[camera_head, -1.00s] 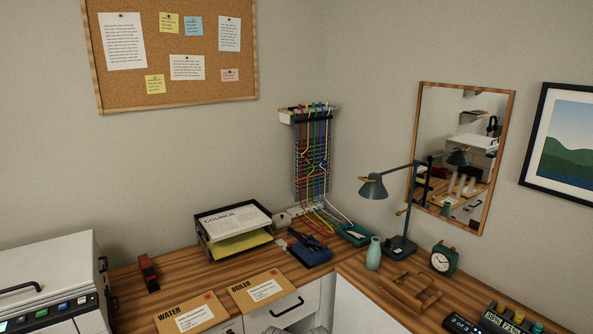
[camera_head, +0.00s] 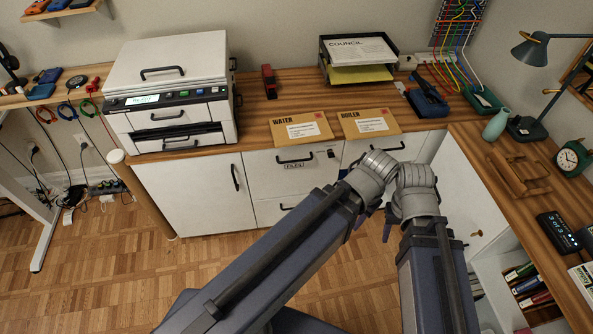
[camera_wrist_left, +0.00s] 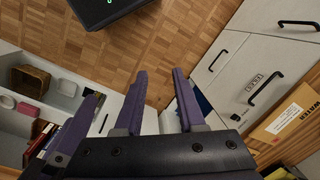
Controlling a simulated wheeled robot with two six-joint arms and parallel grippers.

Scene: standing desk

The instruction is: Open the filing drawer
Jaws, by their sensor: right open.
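The filing drawer (camera_head: 266,163) is a white drawer front with a dark bar handle (camera_head: 294,159) and a label reading FILES, under the desktop. It is shut. It also shows in the left wrist view (camera_wrist_left: 236,80), right of my left gripper. My left gripper (camera_wrist_left: 158,90) has its two purple fingers apart with nothing between them, and it is away from the handle. My right gripper (camera_head: 388,224) is open, its purple fingers partly hidden beside the wrists, well right of the drawer handle. Both wrists overlap in front of the cabinets.
A WATER envelope (camera_head: 302,128) and a BOILER envelope (camera_head: 369,122) lie on the desktop above the drawers. A printer (camera_head: 168,95) stands at left. A white cabinet door (camera_head: 195,197) is left of the drawers. The wooden floor (camera_head: 130,275) in front is free.

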